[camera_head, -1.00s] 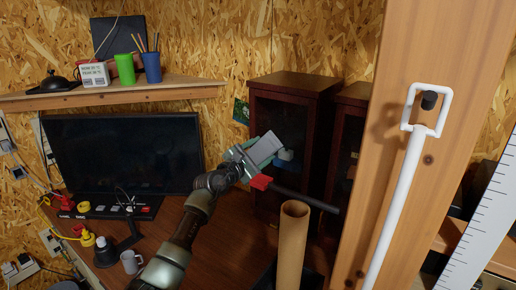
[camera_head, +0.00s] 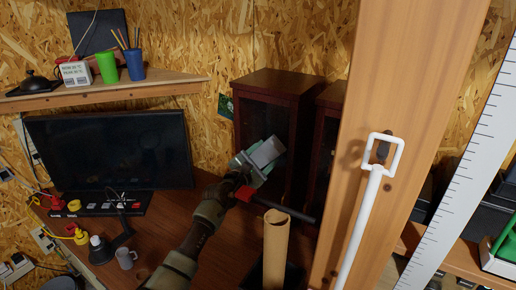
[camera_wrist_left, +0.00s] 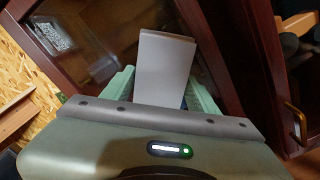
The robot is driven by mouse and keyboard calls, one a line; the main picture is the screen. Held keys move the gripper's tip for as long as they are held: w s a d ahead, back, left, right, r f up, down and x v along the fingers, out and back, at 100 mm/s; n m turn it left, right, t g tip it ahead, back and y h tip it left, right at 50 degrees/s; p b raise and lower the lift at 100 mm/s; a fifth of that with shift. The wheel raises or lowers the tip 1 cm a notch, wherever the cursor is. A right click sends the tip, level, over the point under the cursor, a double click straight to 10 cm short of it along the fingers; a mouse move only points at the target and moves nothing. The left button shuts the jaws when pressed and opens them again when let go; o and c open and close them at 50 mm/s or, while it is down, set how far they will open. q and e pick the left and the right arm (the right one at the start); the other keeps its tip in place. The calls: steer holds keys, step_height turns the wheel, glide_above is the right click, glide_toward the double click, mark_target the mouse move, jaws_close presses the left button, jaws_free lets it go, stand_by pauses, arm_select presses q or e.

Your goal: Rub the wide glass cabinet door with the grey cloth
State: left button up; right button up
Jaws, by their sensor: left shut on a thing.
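My left gripper (camera_head: 254,165) has teal fingers and is shut on the grey cloth (camera_head: 267,152), a flat pale grey piece. It is in front of the dark wood cabinet with a glass door (camera_head: 262,117). In the left wrist view the grey cloth (camera_wrist_left: 165,68) stands up between the fingers (camera_wrist_left: 160,92), with the glass door (camera_wrist_left: 85,38) behind it at upper left. I cannot tell whether the cloth touches the glass. My right gripper is not in view.
A second dark cabinet (camera_head: 329,130) stands to the right, partly behind a wooden post (camera_head: 405,90) with a white handle (camera_head: 362,222). A monitor (camera_head: 110,150) stands left.

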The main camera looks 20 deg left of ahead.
mark_target(254, 153)
arm_select(q)
steer(key=shift+d, duration=0.15)
steer(key=shift+a+f+b, duration=0.1)
steer(key=shift+a+b, duration=0.2)
steer(key=shift+a, duration=0.05)
steer(key=shift+w+a+b, duration=0.2)
steer(key=shift+a+b, duration=0.65)
steer(key=shift+a, duration=0.3)
steer(key=shift+a+b, duration=0.35)
steer(key=shift+a, duration=0.25)
steer(key=a+b, duration=0.3)
steer(key=a, duration=0.1)
steer(key=shift+w+b, duration=0.35)
steer(key=shift+a, duration=0.15)
